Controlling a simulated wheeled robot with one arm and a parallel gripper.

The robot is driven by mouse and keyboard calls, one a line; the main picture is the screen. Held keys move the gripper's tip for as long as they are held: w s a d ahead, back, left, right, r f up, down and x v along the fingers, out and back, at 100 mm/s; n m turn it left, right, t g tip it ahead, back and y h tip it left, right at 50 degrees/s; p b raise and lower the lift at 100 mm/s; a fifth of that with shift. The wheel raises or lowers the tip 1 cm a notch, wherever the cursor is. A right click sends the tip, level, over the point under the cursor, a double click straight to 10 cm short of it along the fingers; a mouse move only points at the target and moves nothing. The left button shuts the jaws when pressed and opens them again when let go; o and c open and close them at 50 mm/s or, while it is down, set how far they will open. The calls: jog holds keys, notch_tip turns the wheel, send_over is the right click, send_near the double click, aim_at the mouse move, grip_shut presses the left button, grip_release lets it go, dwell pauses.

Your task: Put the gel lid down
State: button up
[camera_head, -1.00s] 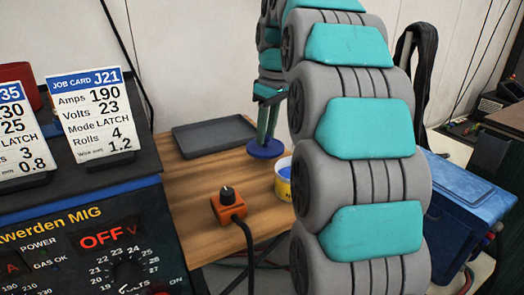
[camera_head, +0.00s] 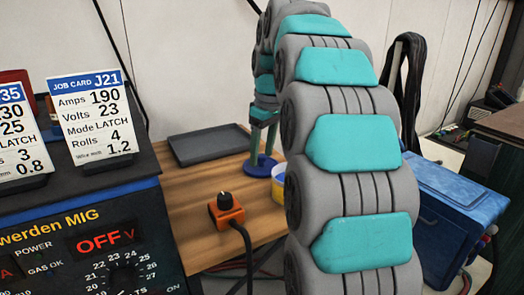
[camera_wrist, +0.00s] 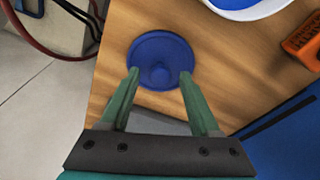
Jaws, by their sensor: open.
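The gel lid (camera_wrist: 160,52) is a round blue disc with a central knob. It appears to lie flat on the wooden bench top, near the bench edge in the wrist view; in the head view the lid (camera_head: 261,168) is beside the tub. My gripper (camera_wrist: 159,76) is open above the lid, one green finger on each side of the knob with a gap to it. In the head view my gripper (camera_head: 262,148) points down at the lid. The yellow tub (camera_head: 279,187) with blue contents is partly hidden by my arm; its white rim shows in the wrist view (camera_wrist: 240,14).
A grey tray (camera_head: 206,146) lies behind. The welder (camera_head: 95,240) with job cards is at left. A blue cooler (camera_head: 455,205) is at right. Bench between tray and box is clear.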

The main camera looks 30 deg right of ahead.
jog(key=shift+r, duration=0.9)
jog(key=r, duration=0.2)
jog(key=r+p, duration=0.1)
jog(key=r, duration=0.1)
jog(key=s+r+p, duration=0.1)
jog(key=r, duration=0.1)
jog(key=shift+d, duration=0.25)
